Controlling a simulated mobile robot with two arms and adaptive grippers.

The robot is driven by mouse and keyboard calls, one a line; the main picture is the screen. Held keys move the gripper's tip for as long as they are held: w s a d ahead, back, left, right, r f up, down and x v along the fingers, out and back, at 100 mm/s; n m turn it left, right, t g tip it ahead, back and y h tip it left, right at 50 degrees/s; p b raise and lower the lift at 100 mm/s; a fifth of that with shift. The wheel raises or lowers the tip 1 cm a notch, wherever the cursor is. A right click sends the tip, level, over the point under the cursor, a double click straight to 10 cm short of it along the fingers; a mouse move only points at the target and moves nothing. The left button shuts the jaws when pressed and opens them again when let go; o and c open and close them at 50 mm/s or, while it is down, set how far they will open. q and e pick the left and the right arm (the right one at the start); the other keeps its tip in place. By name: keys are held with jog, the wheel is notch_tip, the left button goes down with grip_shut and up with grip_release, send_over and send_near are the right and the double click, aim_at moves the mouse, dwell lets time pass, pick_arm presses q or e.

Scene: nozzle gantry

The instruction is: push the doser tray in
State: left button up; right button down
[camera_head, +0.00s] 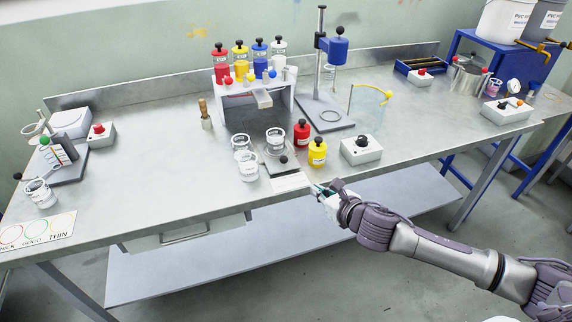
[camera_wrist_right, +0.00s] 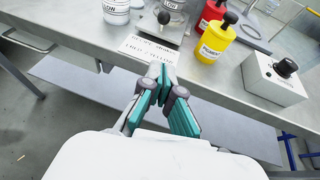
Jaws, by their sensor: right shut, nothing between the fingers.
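The doser stand (camera_head: 287,97) is a white shelf unit carrying red, yellow, blue and white bottles. In front of it a grey plate with a black knob, which looks like the doser tray (camera_head: 272,169), sticks out toward the table's front edge. A clear labelled cup (camera_head: 275,138) stands on it. The tray also shows at the top of the right wrist view (camera_wrist_right: 150,26), with its knob (camera_wrist_right: 164,17). My right gripper (camera_head: 317,189) is shut and empty at the front edge, to the right of and nearer than the tray, apart from the knob. My left gripper is not in view.
Two clear cups (camera_head: 248,165) stand left of the tray. Red (camera_head: 302,134) and yellow (camera_head: 317,154) bottles and a white box with a black dial (camera_head: 361,150) stand right. A printed card (camera_head: 290,182) lies at the edge.

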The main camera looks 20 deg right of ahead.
send_near(285, 164)
jog(key=shift+w+a+f+p, duration=0.1)
jog(key=shift+w+f+p, duration=0.1)
jog(key=shift+f, duration=0.35)
jog(key=shift+w+a+f+p, duration=0.1)
jog(key=shift+w+f+p, duration=0.1)
jog(key=shift+f, duration=0.4)
jog(key=shift+w+a+r+p, duration=0.1)
jog(key=shift+w+a+p, duration=0.05)
jog(key=shift+w, duration=0.55)
jog(key=shift+w+a+r+p, duration=0.1)
jog(key=shift+w+a+p, duration=0.05)
jog(key=shift+w, duration=0.6)
jog(key=shift+w+a+p, duration=0.15)
jog(key=shift+w+a, duration=0.05)
jog(key=shift+w, duration=0.5)
